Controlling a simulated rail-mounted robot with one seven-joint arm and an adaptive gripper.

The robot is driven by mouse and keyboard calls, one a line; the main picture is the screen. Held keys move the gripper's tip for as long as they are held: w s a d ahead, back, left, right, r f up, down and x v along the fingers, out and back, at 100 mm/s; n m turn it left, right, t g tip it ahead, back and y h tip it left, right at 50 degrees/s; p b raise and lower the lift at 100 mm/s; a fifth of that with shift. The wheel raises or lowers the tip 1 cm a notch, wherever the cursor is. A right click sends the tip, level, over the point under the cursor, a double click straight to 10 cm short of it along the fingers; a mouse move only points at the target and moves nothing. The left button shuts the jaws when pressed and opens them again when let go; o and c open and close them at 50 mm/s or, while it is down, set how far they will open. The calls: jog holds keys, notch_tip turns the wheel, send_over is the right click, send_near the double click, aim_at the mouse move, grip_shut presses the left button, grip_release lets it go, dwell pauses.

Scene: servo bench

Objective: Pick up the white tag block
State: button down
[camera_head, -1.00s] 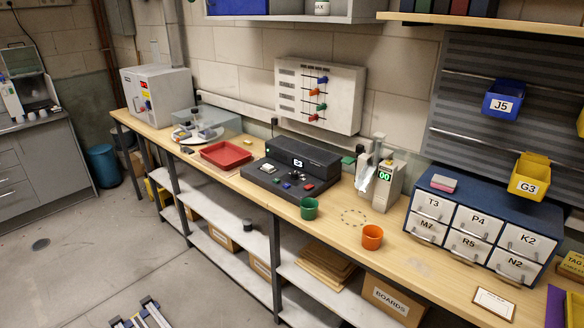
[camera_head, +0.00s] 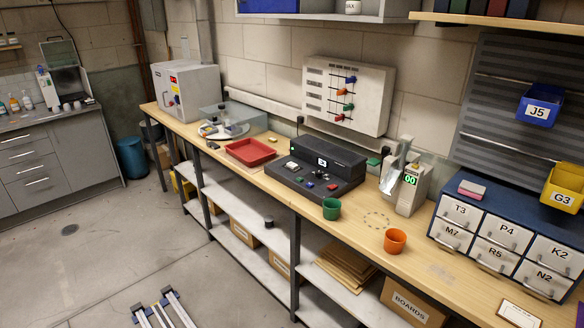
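I cannot make out a white tag block for certain. A small pale block (camera_head: 292,166) sits on the left of the black console (camera_head: 318,172) on the bench; it is too small to tell whether it is a tag block. Another small pale yellowish piece (camera_head: 272,140) lies on the bench behind the red tray. My gripper is not in view.
The long bench holds a red tray (camera_head: 268,151), green cup (camera_head: 331,209), orange cup (camera_head: 395,241), a device reading 00 (camera_head: 407,184) and labelled drawers (camera_head: 461,214). Bare wood lies around the cups. Metal bars (camera_head: 165,309) lie low over open floor (camera_head: 95,250).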

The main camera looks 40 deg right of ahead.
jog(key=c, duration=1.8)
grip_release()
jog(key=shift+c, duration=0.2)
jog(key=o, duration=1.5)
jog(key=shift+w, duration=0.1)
